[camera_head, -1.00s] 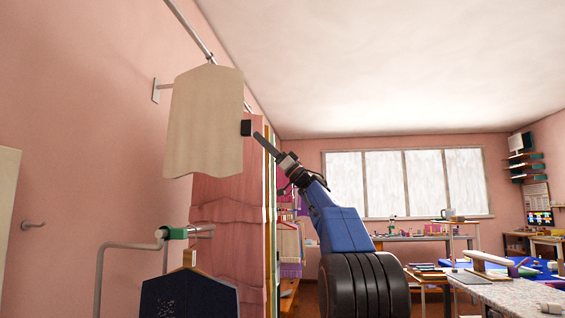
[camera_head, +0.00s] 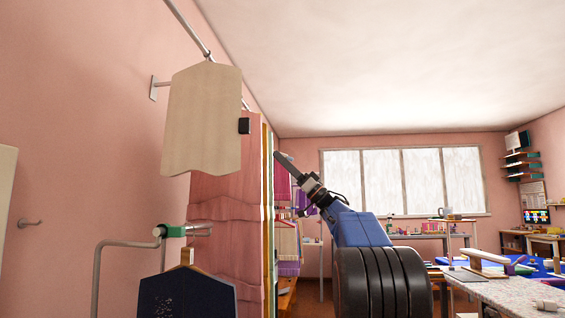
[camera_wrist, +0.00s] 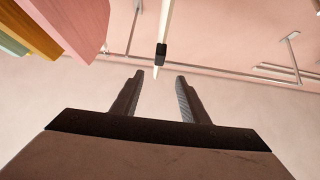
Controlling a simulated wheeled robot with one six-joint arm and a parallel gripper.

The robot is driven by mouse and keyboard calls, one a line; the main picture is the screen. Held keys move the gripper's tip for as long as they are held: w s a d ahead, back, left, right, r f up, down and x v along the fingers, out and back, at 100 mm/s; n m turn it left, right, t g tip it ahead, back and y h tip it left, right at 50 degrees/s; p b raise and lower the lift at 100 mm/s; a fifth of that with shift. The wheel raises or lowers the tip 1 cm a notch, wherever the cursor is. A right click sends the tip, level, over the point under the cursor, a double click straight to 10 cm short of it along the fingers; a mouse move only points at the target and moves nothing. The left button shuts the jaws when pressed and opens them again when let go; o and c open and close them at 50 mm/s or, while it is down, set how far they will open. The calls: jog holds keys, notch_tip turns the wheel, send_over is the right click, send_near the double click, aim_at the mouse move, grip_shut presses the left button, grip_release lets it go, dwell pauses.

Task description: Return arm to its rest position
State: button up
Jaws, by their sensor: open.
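My gripper (camera_head: 283,160) is raised in the middle of the head view, to the right of the hanging garments and apart from them. In the wrist view my gripper (camera_wrist: 158,85) shows two spread fingers with nothing between them. A cream garment (camera_head: 203,120) hangs from the wall rail at upper left, with a small black block (camera_head: 244,125) at its right edge. In the wrist view the black block (camera_wrist: 161,54) is beyond the fingertips, on the thin edge of the pale garment (camera_wrist: 166,20).
Pink garments (camera_head: 228,200) hang right of the cream one. A dark garment (camera_head: 187,297) hangs below a metal rack arm (camera_head: 130,243) with a green clip (camera_head: 172,231). Worktables (camera_head: 510,290) stand at the right. The space above my arm is clear.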

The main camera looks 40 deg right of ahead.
dwell(0.3)
jog(key=s+a+f+m+g+h, duration=0.1)
jog(key=s+a+f+m+h, duration=0.1)
jog(key=a+f+m+h, duration=0.55)
jog(key=s+a+f+m+g+h, duration=0.1)
jog(key=s+a+f+m+h, duration=0.15)
jog(key=f+h, duration=0.85)
jog(key=s+a+f+m+g+h, duration=0.15)
jog(key=a+f+m+h, duration=0.35)
jog(key=f, duration=0.9)
jog(key=s+a+f+n+g+y, duration=0.1)
jog(key=s+a+f+n+g, duration=0.1)
jog(key=s+f, duration=0.8)
jog(key=s+a+f+n+g+y, duration=0.2)
jog(key=s+a+f+g, duration=0.3)
jog(key=s+f, duration=0.5)
jog(key=s+a+f+n+g+y, duration=0.1)
jog(key=s+a+f+n+g, duration=0.1)
jog(key=s+a+f, duration=0.4)
jog(key=s+f+g, duration=0.1)
jog(key=s+f, duration=0.1)
jog(key=f, duration=0.2)
jog(key=s+f, duration=0.2)
jog(key=f, duration=0.3)
jog(key=shift+s+a+g, duration=0.25)
jog(key=shift+s+g, duration=0.05)
jog(key=shift+g, duration=0.05)
jog(key=shift+y, duration=0.25)
